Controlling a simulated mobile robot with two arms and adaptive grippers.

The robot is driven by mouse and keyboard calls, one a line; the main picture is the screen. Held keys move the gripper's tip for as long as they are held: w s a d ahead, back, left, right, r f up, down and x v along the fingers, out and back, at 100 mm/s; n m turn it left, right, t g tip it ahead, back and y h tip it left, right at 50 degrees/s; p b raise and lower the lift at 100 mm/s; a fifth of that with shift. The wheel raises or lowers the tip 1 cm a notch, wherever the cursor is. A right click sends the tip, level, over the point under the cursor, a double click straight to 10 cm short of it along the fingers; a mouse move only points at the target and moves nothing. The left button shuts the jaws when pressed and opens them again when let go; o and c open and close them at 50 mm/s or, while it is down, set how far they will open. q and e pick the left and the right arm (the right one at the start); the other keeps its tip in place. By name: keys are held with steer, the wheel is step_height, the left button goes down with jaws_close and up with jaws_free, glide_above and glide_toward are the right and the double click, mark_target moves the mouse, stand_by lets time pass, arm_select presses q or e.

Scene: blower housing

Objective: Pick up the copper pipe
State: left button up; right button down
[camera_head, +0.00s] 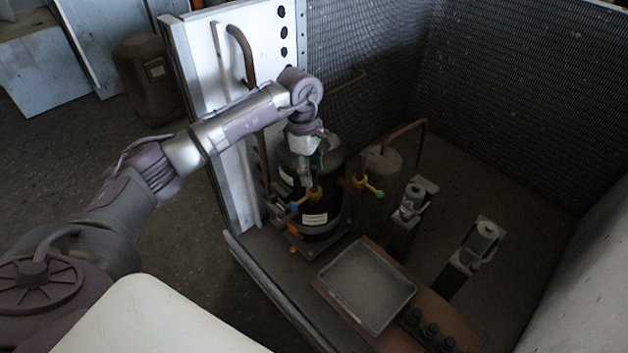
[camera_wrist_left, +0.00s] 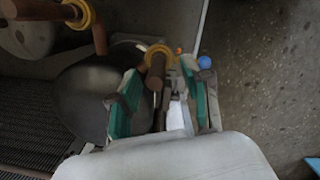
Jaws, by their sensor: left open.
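A short copper pipe (camera_wrist_left: 155,74) rises from a yellow ring fitting in the left wrist view and lies between my left gripper's fingers. My left gripper (camera_wrist_left: 160,100) is open, with its two teal-padded fingers on either side of the pipe; I cannot tell whether either touches it. In the head view the left gripper (camera_head: 306,172) points down over the black tank (camera_head: 318,222), just above a yellow fitting (camera_head: 314,195). The gripper mostly hides the pipe there. A second copper pipe (camera_wrist_left: 98,36) with a yellow ring shows at upper left in the wrist view. My right gripper is not in view.
A grey tray (camera_head: 368,285) stands in front of the tank, beside several black knobs (camera_head: 430,330). Two metal units (camera_head: 410,205) stand to the right. A bent copper pipe (camera_head: 406,130) rises behind. Mesh walls (camera_head: 510,90) and a white panel (camera_head: 215,110) enclose the area.

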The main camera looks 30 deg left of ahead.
mark_target(316, 190)
arm_select(q)
steer(key=f, duration=0.2)
steer(key=d+f, duration=0.1)
steer(key=f, duration=0.1)
steer(key=shift+w+b, duration=0.15)
steer(key=shift+b, duration=0.2)
steer(key=shift+a, duration=0.1)
steer(key=shift+c, duration=0.3)
jaws_close()
